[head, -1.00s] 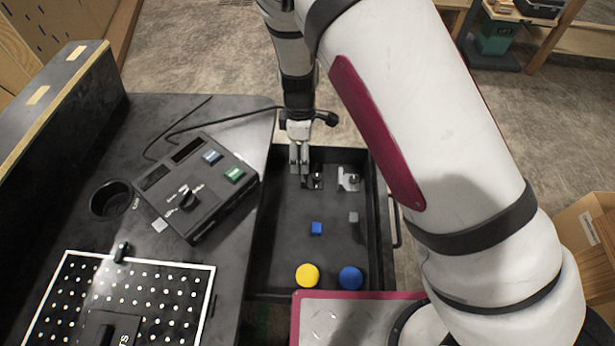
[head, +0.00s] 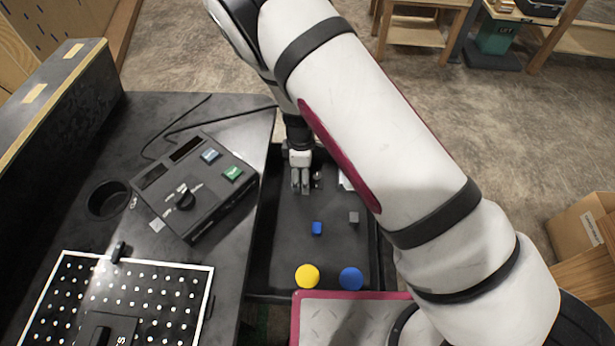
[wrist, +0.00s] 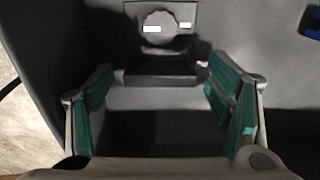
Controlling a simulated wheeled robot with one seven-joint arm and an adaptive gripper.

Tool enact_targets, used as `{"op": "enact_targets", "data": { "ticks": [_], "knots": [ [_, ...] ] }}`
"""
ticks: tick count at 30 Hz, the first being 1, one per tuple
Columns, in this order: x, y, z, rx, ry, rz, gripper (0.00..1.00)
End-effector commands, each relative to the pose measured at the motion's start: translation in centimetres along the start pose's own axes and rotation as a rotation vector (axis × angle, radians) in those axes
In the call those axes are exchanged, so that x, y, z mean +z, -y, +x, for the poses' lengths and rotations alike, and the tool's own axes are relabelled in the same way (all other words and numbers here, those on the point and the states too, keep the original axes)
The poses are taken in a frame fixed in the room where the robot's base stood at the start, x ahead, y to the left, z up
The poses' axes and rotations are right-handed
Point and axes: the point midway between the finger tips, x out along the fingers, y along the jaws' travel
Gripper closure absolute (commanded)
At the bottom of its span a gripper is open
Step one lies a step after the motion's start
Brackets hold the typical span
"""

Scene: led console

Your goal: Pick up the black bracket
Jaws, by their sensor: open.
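The black bracket (wrist: 160,68) is in the wrist view, a dark blocky piece with a plate bearing a round part and two bright spots behind it. It lies in the open drawer. My gripper (wrist: 158,85) is open, its teal-padded fingers apart to the left and right of the bracket's near part; I cannot tell whether they touch it. In the head view my gripper (head: 301,183) points down into the drawer's far part, and the bracket (head: 317,180) is mostly hidden beside its fingers.
The drawer (head: 262,268) also holds a blue cube (head: 316,228), a grey cube (head: 353,217), a yellow disc (head: 307,276) and a blue disc (head: 350,279). A light grey bracket (head: 344,182) is partly behind my arm. A console (head: 215,205) stands on the bench at left.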

Motion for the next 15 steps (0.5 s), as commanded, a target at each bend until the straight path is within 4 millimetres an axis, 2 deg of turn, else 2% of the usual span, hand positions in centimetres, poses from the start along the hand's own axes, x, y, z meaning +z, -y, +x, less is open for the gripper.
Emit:
{"op": "enact_targets", "data": {
  "ticks": [2,3,9,10,15],
  "knots": [
    [0.0,0.0,-0.03,0.0,0.0,0.0,0.27],
    [-0.01,0.0,-0.03,0.0,0.0,0.0,0.31],
    [0.0,0.01,-0.03,0.0,0.0,0.0,0.77],
    [0.0,0.01,-0.03,0.0,0.0,0.0,0.81],
    [0.0,0.01,-0.04,0.0,0.0,0.0,0.82]
  ]
}}
